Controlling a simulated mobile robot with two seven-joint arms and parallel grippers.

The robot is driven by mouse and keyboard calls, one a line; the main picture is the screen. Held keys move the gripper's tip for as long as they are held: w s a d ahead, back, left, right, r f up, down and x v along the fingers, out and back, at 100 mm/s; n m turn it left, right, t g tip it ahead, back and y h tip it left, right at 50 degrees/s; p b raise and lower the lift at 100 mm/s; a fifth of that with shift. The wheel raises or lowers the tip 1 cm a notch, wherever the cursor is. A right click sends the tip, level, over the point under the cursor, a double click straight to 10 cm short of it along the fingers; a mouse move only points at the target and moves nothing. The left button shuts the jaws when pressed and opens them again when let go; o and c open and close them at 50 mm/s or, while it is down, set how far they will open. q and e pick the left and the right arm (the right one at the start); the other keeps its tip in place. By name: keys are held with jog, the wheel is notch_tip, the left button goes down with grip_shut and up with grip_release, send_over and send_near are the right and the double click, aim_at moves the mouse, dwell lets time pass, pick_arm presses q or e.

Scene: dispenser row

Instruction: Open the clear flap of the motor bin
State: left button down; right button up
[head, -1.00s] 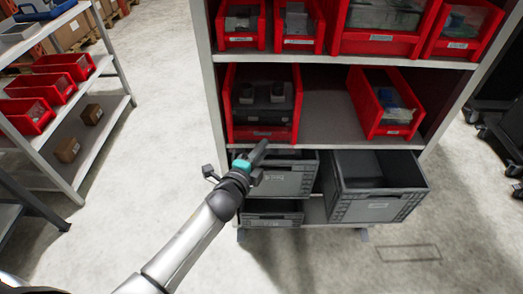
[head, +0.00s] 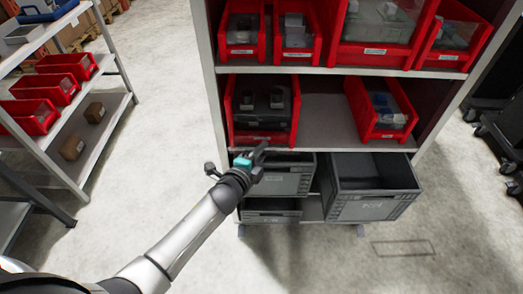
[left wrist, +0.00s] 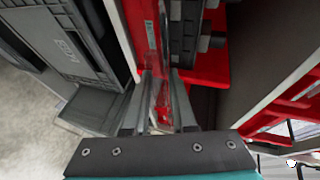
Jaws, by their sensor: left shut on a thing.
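The motor bin (head: 236,128) is a red bin at the left of the middle shelf, with dark motors (head: 277,98) inside. Its clear flap is hard to make out at the front in the head view. My left gripper (head: 262,148) is at the bin's lower front edge. In the left wrist view its two fingers (left wrist: 162,102) point at the red bin front (left wrist: 139,30) and are shut on a thin, see-through piece, which looks like the flap. Motors (left wrist: 185,30) show beside it. My right gripper is not in view.
Grey crates stand below, one under my gripper (head: 285,182) and a larger one at the right (head: 372,205). Another red bin (head: 382,135) shares the middle shelf, with bare shelf (head: 325,120) between. More red bins (head: 240,52) stand above. A side rack (head: 118,115) is at the left.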

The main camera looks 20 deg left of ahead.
pick_arm(q)
jog(key=shift+w+r, duration=0.25)
jog(key=shift+r, duration=0.3)
jog(key=shift+w+r+p, duration=0.25)
jog(key=shift+r+p, duration=0.25)
jog(key=shift+p, duration=0.15)
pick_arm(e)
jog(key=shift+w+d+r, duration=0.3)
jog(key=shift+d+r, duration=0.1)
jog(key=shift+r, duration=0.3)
pick_arm(q)
jog(key=c, duration=0.8)
grip_release()
jog(key=shift+f, duration=0.1)
jog(key=shift+s, duration=0.1)
jog(key=shift+f, duration=0.1)
jog(key=shift+s+a, duration=0.1)
jog(key=shift+s, duration=0.35)
jog(key=p+v, duration=0.2)
jog(key=v, duration=1.2)
jog(key=shift+s+p, duration=0.25)
jog(key=shift+p, duration=0.15)
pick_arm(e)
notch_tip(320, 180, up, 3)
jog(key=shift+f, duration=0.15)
pick_arm(q)
jog(key=shift+a, duration=0.1)
